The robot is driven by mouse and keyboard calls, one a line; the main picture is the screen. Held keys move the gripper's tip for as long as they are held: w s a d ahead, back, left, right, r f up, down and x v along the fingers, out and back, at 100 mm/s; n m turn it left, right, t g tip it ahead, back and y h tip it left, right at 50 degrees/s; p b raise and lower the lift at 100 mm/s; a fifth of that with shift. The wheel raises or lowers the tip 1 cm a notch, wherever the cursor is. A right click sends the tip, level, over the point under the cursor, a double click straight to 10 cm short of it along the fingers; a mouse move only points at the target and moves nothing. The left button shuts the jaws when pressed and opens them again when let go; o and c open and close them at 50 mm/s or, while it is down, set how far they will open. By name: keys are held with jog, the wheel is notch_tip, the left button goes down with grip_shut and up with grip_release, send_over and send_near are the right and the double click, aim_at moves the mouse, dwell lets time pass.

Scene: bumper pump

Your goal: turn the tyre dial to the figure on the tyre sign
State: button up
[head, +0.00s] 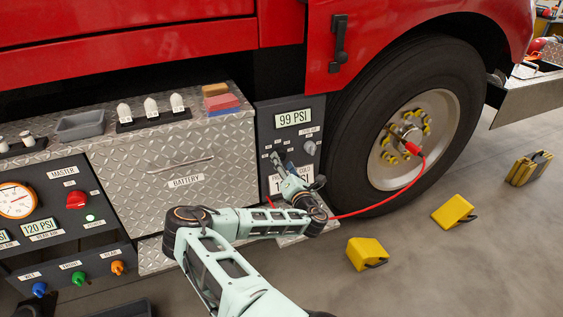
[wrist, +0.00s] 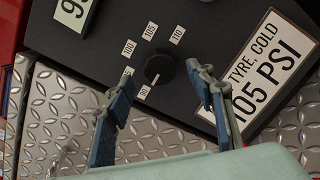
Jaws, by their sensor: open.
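The dial also shows in the head view (head: 310,148). The tyre sign (wrist: 265,72) reads "TYRE, COLD 105 PSI"; my right finger overlaps its edge. My gripper (wrist: 161,78) is open, its blue fingers on either side of the dial in the picture. Contact cannot be told.
A display (head: 294,118) above the dial reads 99 PSI. The battery box (head: 210,160) stands left of the panel. A red hose (head: 385,195) runs to the wheel (head: 440,110) at right. Yellow chocks (head: 366,253) lie on the floor.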

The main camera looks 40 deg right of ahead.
aim_at(280, 155)
jog(key=shift+x, duration=1.2)
jog(key=c, duration=1.2)
